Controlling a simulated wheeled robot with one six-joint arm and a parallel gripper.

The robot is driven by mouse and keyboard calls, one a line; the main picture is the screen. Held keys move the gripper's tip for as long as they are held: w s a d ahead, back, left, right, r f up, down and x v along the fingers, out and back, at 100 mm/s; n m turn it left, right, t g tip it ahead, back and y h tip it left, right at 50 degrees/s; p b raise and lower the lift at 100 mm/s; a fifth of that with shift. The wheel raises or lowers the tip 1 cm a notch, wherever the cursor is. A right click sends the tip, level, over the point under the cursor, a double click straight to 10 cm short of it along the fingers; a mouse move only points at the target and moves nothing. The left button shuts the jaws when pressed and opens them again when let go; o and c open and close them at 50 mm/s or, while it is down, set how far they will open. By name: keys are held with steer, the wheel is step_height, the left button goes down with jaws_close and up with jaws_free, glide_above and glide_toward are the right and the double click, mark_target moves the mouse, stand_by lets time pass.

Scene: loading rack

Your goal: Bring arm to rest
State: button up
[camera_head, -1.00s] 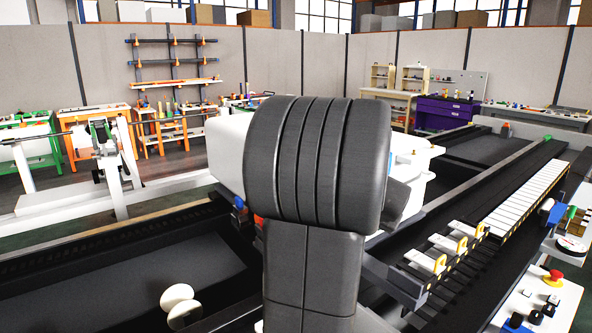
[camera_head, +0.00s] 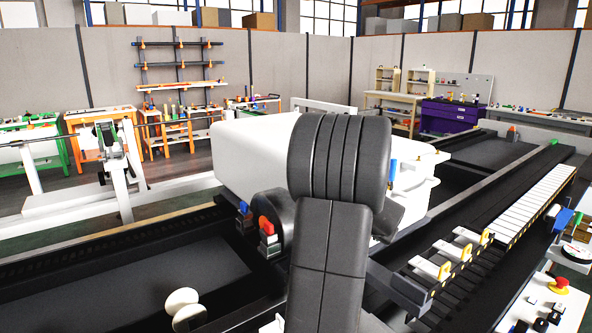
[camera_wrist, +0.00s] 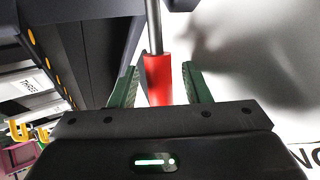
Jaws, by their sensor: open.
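My gripper (camera_wrist: 161,82) shows in the wrist view, with its two green fingers apart. A red cylindrical handle (camera_wrist: 157,80) with a grey shaft lies in line with the gap between them. There is space on both sides of it, but I cannot tell how deep it sits. In the head view my dark arm fills the centre and hides the gripper.
A white housing (camera_head: 255,155) stands behind my arm. Red-topped (camera_head: 267,230) and blue-topped (camera_head: 243,213) parts stand left of the arm. A rail with white plates (camera_head: 520,212) runs along the right. A control panel (camera_head: 545,305) is at lower right.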

steer(key=shift+s+r, duration=0.1)
steer(key=b+v, duration=0.2)
steer(key=v, duration=1.1)
steer(key=p+x, duration=0.2)
steer(key=x, duration=1.1)
steer(key=shift+a+p, duration=0.1)
steer(key=shift+p, duration=0.2)
steer(key=shift+s+a+r+t+h+p, duration=0.25)
steer(key=shift+a+r+t+h+p, duration=0.15)
steer(key=shift+h+p, duration=0.1)
steer(key=shift+n, duration=0.3)
steer(key=shift+s, duration=0.1)
